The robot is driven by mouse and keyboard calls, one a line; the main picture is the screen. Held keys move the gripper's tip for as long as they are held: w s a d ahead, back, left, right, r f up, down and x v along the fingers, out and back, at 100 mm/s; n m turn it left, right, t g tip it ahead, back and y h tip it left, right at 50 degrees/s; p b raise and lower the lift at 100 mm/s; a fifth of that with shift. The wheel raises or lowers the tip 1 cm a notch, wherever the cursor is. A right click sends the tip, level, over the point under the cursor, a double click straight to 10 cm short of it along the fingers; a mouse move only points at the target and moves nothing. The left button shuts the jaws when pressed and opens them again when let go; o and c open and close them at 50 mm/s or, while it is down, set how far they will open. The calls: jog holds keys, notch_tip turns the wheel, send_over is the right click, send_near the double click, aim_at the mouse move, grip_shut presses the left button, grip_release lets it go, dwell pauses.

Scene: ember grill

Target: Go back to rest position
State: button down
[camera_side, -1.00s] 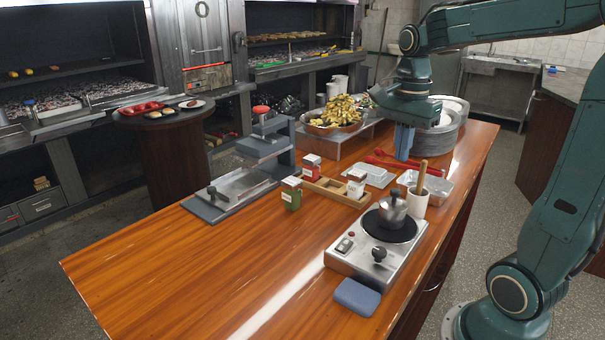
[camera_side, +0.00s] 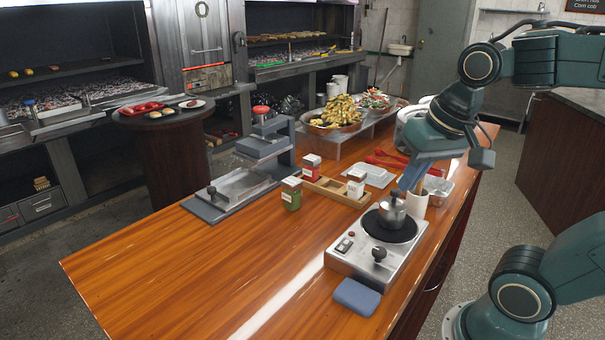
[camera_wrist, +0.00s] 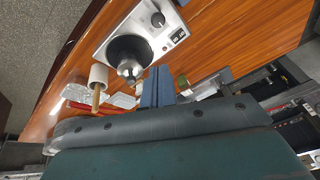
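My gripper (camera_side: 410,178) hangs above the right side of the wooden table, just behind the hot plate in the side view. Its blue fingers point down and sit close together with nothing visible between them. In the wrist view the fingers (camera_wrist: 158,88) lie side by side, next to the small metal pot. The metal pot (camera_side: 392,208) stands on the black disc of the hot plate (camera_side: 350,258). The white cup (camera_side: 416,203) with a wooden handle in it stands behind the pot, partly hidden by my gripper.
A condiment tray (camera_side: 336,190) holds small shakers. A green jar (camera_side: 291,194) and a press with a grey stand (camera_side: 262,160) stand to the left. A food platter (camera_side: 335,126) is at the back. A blue pad (camera_side: 357,297) lies in front. The table's front left is clear.

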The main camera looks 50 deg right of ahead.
jog(key=s+a+n, duration=0.1)
jog(key=f+n+t, duration=0.1)
jog(key=n, duration=0.1)
jog(key=s+a+n, duration=0.1)
jog(key=n, duration=0.1)
jog(key=shift+s+a+f+y, duration=0.15)
jog(key=shift+s+a+y, duration=0.15)
